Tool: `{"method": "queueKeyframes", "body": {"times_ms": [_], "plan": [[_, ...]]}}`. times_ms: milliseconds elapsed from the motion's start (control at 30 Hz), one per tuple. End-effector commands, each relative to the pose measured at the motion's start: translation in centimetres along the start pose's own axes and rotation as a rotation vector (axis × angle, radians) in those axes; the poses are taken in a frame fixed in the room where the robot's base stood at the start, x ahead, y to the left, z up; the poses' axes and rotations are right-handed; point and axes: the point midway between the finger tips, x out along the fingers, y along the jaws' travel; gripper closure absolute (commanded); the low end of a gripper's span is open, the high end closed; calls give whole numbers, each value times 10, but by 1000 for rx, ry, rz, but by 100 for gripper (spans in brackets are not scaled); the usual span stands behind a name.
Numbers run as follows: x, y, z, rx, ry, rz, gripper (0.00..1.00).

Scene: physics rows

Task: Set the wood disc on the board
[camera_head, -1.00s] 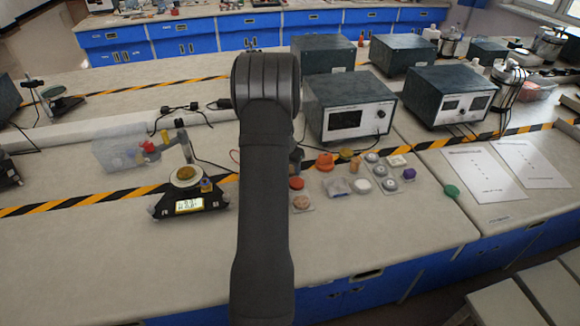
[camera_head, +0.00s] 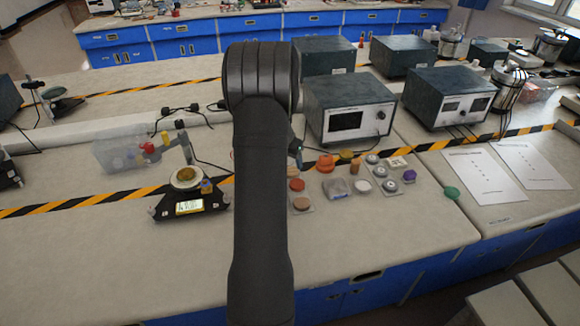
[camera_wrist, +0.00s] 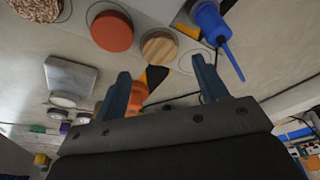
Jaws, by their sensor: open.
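The wood disc (camera_wrist: 159,47) shows in the wrist view as a round, striped tan piece. It appears to lie flat on the pale board (camera_wrist: 137,18), within a thin ring outline. A red-orange disc (camera_wrist: 112,31) and a speckled brown disc (camera_wrist: 36,8) lie in line to its left. My gripper (camera_wrist: 163,75) is open, with its two blue fingers apart and nothing between them. The disc shows beyond the fingertips, apart from them. In the head view my arm hides most of the board and the wood disc; the red-orange disc (camera_head: 297,185) shows beside the arm.
A blue pointed tool (camera_wrist: 214,27) is close to the right finger in the wrist view. A digital scale (camera_head: 188,190) stands left of my arm. Several small pieces and weights lie to the right, below a metal instrument box (camera_head: 347,110).

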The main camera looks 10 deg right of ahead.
Motion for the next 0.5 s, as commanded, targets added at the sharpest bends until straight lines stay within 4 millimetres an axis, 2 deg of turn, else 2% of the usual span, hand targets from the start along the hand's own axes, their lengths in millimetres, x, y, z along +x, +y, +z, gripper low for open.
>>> {"method": "queueKeyframes", "body": {"times_ms": [100,233,400,500], "plan": [[-27,0,-1,0,3,-2,34],[-49,0,0,0,3,-1,34],[-66,0,0,0,1,0,34],[-70,0,0,0,-1,1,34]]}}
